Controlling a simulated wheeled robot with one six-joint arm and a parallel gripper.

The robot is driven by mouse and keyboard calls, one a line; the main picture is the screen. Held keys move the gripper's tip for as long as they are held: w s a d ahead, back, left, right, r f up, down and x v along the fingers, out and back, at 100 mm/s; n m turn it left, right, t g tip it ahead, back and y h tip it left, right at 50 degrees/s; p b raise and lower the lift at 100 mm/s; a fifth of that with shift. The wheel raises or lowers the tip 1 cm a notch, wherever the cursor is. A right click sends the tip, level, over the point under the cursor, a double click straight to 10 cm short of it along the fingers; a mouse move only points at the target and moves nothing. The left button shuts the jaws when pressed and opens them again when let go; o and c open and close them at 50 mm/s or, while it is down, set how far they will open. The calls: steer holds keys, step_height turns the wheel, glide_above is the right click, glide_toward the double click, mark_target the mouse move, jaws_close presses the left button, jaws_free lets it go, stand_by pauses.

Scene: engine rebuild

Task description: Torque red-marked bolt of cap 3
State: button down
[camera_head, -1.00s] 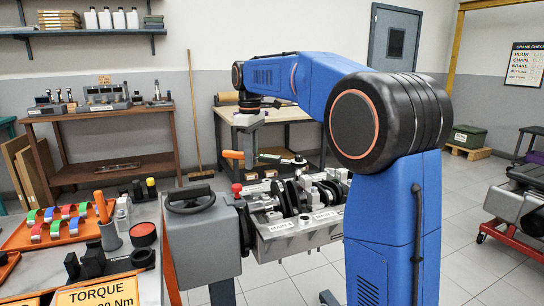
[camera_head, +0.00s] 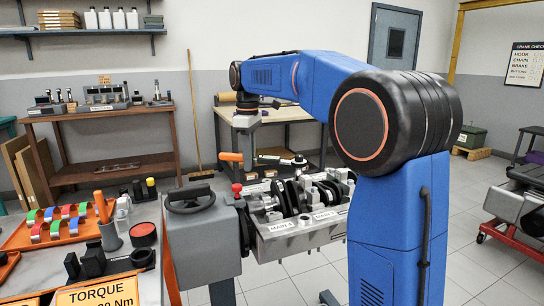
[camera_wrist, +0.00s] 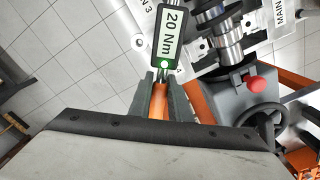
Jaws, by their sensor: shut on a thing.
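My gripper (camera_wrist: 161,84) is shut on the orange handle (camera_wrist: 160,103) of a torque wrench. The wrench's display (camera_wrist: 171,37) reads 20 Nm, with a green light at its near end. In the head view the wrench (camera_head: 276,159) lies roughly level above the far side of the engine block (camera_head: 290,240), its head at the right. Its head is cut off in the wrist view. The block carries the crankshaft (camera_wrist: 229,45) and bearing caps, with MAIN labels on its side. I cannot make out the red-marked bolt or whether the wrench head touches a bolt.
The stand's grey housing has a handwheel (camera_head: 190,199) and a red knob (camera_wrist: 256,85). At left, a bench holds an orange tray (camera_head: 20,238) of coloured bearing shells and a TORQUE sign (camera_head: 98,293). A workbench (camera_head: 292,112) stands behind the block.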

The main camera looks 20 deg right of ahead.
steer(key=shift+s+a+n, duration=0.25)
steer(key=shift+s+n, duration=0.05)
steer(key=shift+r, duration=1.4)
stand_by(3.7)
